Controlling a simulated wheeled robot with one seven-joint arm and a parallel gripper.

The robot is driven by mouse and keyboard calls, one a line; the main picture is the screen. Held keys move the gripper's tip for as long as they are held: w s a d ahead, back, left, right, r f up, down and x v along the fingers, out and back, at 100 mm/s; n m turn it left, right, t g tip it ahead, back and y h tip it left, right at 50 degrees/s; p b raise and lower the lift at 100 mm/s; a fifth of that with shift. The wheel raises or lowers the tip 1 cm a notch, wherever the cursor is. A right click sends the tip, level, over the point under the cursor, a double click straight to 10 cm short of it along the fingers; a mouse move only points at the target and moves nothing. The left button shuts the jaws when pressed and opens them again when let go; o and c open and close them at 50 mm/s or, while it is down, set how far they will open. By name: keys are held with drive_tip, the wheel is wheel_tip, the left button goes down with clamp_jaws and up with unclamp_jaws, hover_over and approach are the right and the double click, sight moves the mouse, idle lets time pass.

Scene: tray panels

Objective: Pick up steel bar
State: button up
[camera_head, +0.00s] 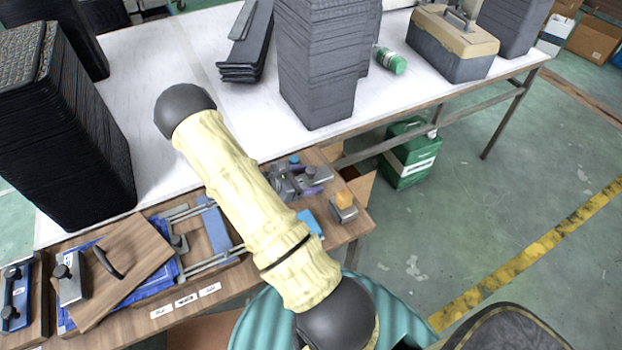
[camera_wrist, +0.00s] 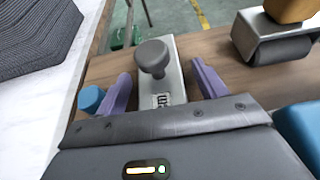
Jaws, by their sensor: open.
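A light grey steel bar (camera_wrist: 176,82) with a dark round knob and a small printed label lies on the wooden board in the wrist view. My gripper (camera_wrist: 160,75) is open, with its purple fingers on either side of the bar. A narrow gap shows beside each finger, and the bar is not clamped. In the head view my gripper (camera_head: 290,187) is low over the right part of the wooden panel, partly behind my arm. The bar is hard to make out there.
A metal block with an orange top (camera_wrist: 290,10) stands right of my gripper. A blue knob (camera_wrist: 90,98) is close to the left finger. A wooden panel (camera_head: 125,262) and blue tray parts lie left. Black tray stacks (camera_head: 70,130) stand on the white table (camera_head: 185,80).

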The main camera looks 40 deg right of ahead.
sight(307, 171)
drive_tip(key=c, duration=1.3)
drive_tip(key=shift+r, duration=0.15)
wheel_tip(307, 171, up, 18)
drive_tip(key=shift+f+p, duration=0.1)
drive_tip(key=shift+p, duration=0.25)
